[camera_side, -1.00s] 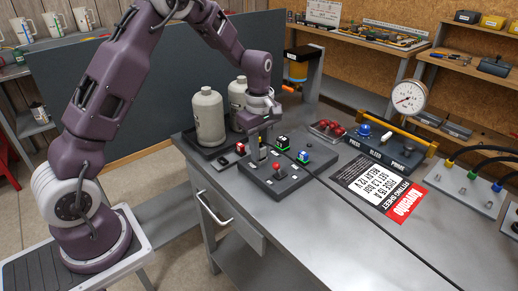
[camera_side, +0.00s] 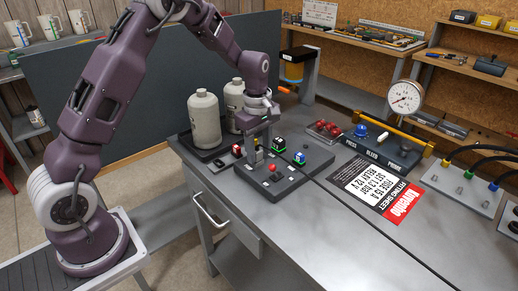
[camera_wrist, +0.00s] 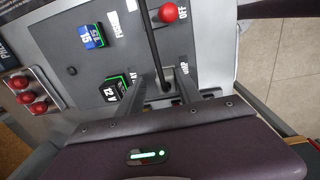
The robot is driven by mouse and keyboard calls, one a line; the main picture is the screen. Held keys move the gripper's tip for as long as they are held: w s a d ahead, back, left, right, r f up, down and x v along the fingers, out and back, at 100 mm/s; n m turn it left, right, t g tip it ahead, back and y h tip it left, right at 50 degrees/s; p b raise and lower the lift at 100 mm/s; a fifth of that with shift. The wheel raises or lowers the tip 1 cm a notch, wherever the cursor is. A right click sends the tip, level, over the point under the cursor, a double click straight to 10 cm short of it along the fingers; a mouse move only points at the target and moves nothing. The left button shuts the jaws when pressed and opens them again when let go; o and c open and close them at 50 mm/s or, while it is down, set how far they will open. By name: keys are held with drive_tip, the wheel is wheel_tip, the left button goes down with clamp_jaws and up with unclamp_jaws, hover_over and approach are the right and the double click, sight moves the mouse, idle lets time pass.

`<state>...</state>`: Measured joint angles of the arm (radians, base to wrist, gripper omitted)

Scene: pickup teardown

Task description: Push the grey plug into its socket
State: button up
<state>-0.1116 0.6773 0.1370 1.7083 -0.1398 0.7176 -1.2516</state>
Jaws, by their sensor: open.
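My gripper (camera_wrist: 158,100) is open, low over the dark grey panel (camera_side: 318,152). Its two fingers point down on either side of a small grey plug (camera_wrist: 167,99) beside the PUMP label in the wrist view. A black cable (camera_wrist: 151,45) runs up the picture from between the fingers. The socket is hidden under the plug and fingers, so I cannot tell how deep the plug sits. In the side view my gripper (camera_side: 259,152) stands at the panel's back left part, and the plug is too small to make out.
Two pale bottles (camera_side: 204,120) stand close behind my gripper.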

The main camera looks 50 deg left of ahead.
sight(259, 148)
wheel_tip(259, 148, up, 6)
drive_tip(key=shift+s+r, duration=0.1)
drive_tip(key=shift+s, duration=0.05)
drive_tip(key=shift+r, duration=0.3)
drive_tip(key=shift+c, duration=1.4)
drive_tip(key=shift+r+m, duration=0.25)
drive_tip(key=shift+m, duration=0.75)
drive_tip(key=c, duration=0.4)
drive_tip(key=m, duration=0.3)
drive_tip(key=shift+r+m, duration=0.25)
drive_tip(key=shift+m, duration=0.05)
drive_tip(key=c, duration=0.4)
drive_tip(key=m, duration=0.4)
drive_tip(key=shift+r+m, duration=0.25)
drive_tip(key=shift+m, duration=0.05)
drive_tip(key=m, duration=0.5)
drive_tip(key=shift+r, duration=0.3)
drive_tip(key=m, duration=0.4)
drive_tip(key=shift+r+m, duration=0.3)
drive_tip(key=shift+m, duration=0.1)
drive_tip(key=m, duration=0.4)
drive_tip(key=shift+s+r, duration=0.1)
drive_tip(key=shift+r, duration=0.15)
drive_tip(key=m, duration=0.5)
drive_tip(key=shift+r, duration=0.3)
drive_tip(key=m, duration=0.6)
drive_tip(key=shift+s+r+m+g, duration=0.15)
drive_tip(key=shift+r+m+g, duration=0.15)
drive_tip(key=shift+r, duration=0.05)
drive_tip(key=shift+f, duration=3.5)
